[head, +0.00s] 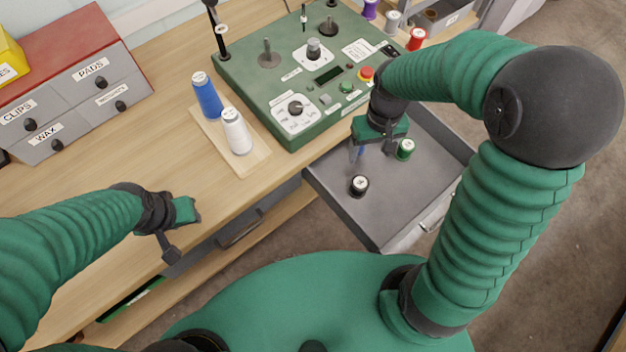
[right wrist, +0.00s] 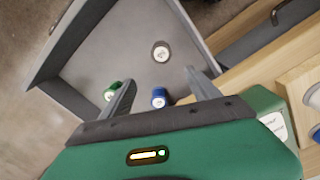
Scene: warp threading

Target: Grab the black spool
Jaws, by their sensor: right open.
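The black spool (head: 359,185) stands in the open grey drawer (head: 395,205), its pale top facing up. In the right wrist view the black spool (right wrist: 161,51) lies beyond my fingertips, clear of them. My right gripper (head: 370,154) is open and empty over the drawer, behind the black spool in the head view. In the right wrist view a blue spool (right wrist: 159,97) shows between the fingers of my right gripper (right wrist: 158,80), and a green spool (right wrist: 113,90) is beside the left finger. My left gripper (head: 182,228) is over the table's front edge, away from the drawer; its jaw opening is unclear.
The drawer's walls surround the spools, with bare floor in its front part. A green control box (head: 300,75) stands on the table (head: 150,165) behind. Blue and white thread cones stand on a wooden board (head: 245,165). A red-topped drawer cabinet (head: 70,45) is at left.

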